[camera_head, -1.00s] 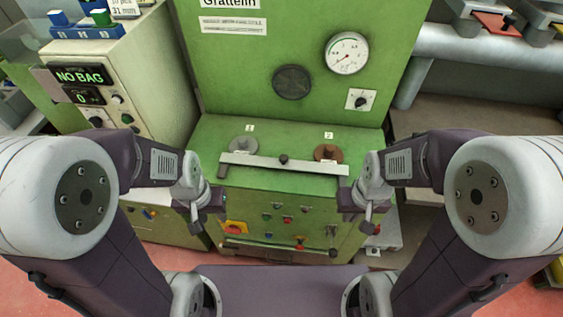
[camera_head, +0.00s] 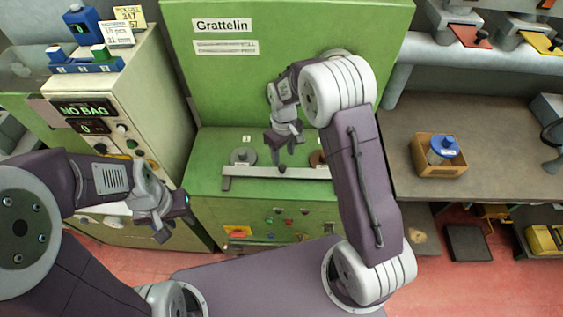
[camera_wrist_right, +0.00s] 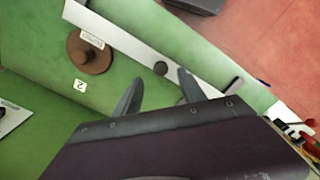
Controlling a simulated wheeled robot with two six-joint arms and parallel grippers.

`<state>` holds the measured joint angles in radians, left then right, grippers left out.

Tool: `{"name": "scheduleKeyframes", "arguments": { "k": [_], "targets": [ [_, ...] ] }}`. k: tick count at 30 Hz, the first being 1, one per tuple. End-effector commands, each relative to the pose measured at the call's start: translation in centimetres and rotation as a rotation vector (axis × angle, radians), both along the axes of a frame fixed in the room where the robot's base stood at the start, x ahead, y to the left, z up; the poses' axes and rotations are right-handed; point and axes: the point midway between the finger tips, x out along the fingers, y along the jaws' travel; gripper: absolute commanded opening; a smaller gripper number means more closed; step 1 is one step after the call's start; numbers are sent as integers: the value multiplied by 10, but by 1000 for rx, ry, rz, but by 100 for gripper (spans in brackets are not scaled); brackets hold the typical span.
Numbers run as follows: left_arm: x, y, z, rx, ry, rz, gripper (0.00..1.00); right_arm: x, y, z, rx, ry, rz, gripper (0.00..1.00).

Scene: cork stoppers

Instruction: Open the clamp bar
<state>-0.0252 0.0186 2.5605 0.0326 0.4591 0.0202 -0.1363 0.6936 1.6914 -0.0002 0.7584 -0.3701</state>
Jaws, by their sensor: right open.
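The clamp bar (camera_head: 248,172) is a pale metal bar lying across the front of the green machine's top, with a dark knob near its middle. In the right wrist view the bar (camera_wrist_right: 115,36) runs diagonally and its knob (camera_wrist_right: 160,68) lies just beyond my fingertips. My right gripper (camera_head: 283,150) is open above the bar's middle; its two fingers (camera_wrist_right: 161,88) are apart with nothing between them. My right arm hides the bar's right end in the head view. My left gripper (camera_head: 175,222) hangs at the left, away from the bar; its finger gap is unclear.
A grey disc (camera_head: 243,156) and a brown disc (camera_wrist_right: 88,54) sit behind the bar. The green upright panel (camera_head: 230,90) stands behind them. A cream cabinet (camera_head: 150,85) is at the left. A cardboard box (camera_head: 425,160) stands on the bench at the right.

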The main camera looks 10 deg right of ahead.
Motion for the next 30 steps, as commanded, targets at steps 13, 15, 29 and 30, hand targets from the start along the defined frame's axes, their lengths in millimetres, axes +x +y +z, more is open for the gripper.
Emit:
{"name": "scheduleKeyframes", "arguments": {
  "k": [13,15,29,30],
  "targets": [
    [0,0,8,0,-1,0,36,0,0,-64,0,-1,-1,48],
    [0,0,8,0,-1,0,36,0,0,-64,0,-1,-1,48],
    [0,0,8,0,0,0,36,0,0,-64,0,-2,-1,0],
    [0,0,8,0,0,0,36,0,0,-64,0,-1,-1,0]
  ]
}}
